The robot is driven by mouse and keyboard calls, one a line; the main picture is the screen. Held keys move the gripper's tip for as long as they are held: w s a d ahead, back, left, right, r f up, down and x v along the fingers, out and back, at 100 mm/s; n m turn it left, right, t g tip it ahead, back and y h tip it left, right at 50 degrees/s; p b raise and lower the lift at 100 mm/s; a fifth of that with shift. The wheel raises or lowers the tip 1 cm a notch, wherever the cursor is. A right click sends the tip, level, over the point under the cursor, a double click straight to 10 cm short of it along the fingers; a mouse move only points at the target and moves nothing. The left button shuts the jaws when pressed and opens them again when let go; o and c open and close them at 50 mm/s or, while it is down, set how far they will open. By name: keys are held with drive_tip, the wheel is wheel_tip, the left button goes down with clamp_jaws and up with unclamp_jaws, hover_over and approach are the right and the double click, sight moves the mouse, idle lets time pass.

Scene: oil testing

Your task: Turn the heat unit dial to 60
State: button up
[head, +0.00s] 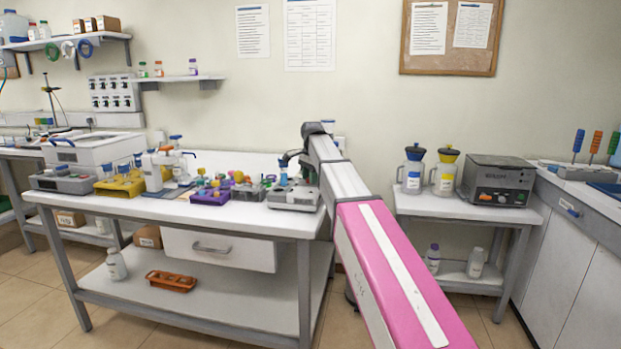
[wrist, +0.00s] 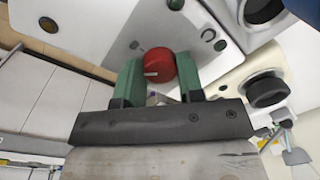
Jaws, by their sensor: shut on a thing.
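In the wrist view, a round red dial (wrist: 160,60) with a short white pointer line sits on the pale front panel of the heat unit (wrist: 105,25). My gripper (wrist: 159,78) has its two green fingers on either side of the dial and is shut on it. I cannot read any scale numbers around the dial. In the head view, my arm reaches over to a small grey unit (head: 293,196) at the right end of the white table. The dial cannot be made out in that view.
The white table (head: 230,215) holds a purple rack (head: 208,195), a yellow rack (head: 120,187) and other lab items left of the grey unit. A side table (head: 450,207) at the right holds two bottles and a dark oven-like box (head: 497,180). Dark round knobs (wrist: 268,92) show right of the dial.

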drive_tip(key=o, duration=0.9)
drive_tip(key=r, duration=1)
drive_tip(key=shift+s+d+r, duration=0.15)
drive_tip(key=shift+s+r, duration=0.1)
drive_tip(key=shift+r, duration=0.15)
drive_tip(key=shift+o, duration=0.2)
